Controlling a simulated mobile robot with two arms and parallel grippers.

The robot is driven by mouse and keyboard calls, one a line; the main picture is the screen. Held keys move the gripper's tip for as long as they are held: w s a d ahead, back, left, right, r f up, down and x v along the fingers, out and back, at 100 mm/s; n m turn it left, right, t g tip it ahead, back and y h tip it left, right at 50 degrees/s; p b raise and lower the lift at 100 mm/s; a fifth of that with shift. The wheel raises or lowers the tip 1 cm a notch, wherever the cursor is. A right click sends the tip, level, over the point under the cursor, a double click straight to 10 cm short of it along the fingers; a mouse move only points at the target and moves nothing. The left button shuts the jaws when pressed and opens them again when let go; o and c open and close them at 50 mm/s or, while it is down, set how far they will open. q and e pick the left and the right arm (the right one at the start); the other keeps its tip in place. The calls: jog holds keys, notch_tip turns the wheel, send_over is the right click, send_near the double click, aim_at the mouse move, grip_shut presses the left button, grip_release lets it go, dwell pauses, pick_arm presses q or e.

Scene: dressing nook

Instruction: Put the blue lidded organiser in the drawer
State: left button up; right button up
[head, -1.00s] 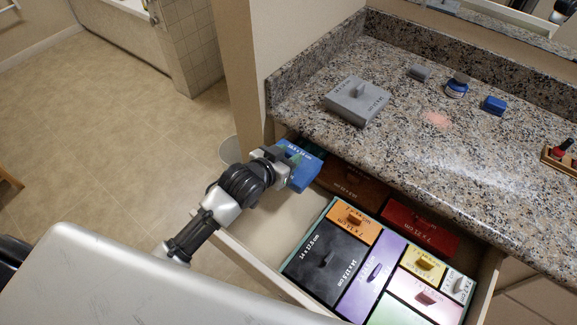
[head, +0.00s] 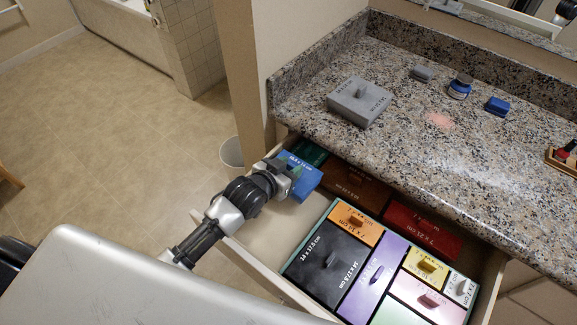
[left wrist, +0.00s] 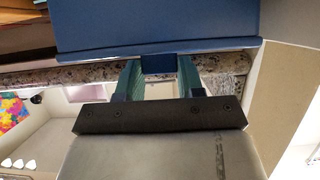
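The blue lidded organiser (head: 306,181) is at the back left of the open drawer (head: 268,238), over a bare part of its floor. I cannot tell whether it touches the floor. My left gripper (head: 284,173) is at its left side, shut on its small knob. In the left wrist view the two teal fingers (left wrist: 159,78) stand on either side of the blue knob, and the organiser's blue face (left wrist: 157,25) fills the top. The gripper hides part of the organiser in the head view. My right gripper is not in view.
The drawer holds several lidded boxes: black (head: 326,262), purple (head: 373,275), orange (head: 354,224), red (head: 422,229), brown (head: 352,185) and a dark green one (head: 308,152) at the back. The granite counter (head: 400,145) overhangs the drawer's back. A grey lidded box (head: 359,101) stands on it.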

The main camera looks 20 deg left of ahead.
pick_arm(q)
jog(key=o, duration=0.4)
jog(key=shift+r, duration=0.35)
jog(key=p+v, duration=0.1)
jog(key=v, duration=0.6)
jog(key=shift+s+a+r, duration=0.1)
jog(key=shift+s+r, duration=0.15)
jog(key=shift+r, duration=0.1)
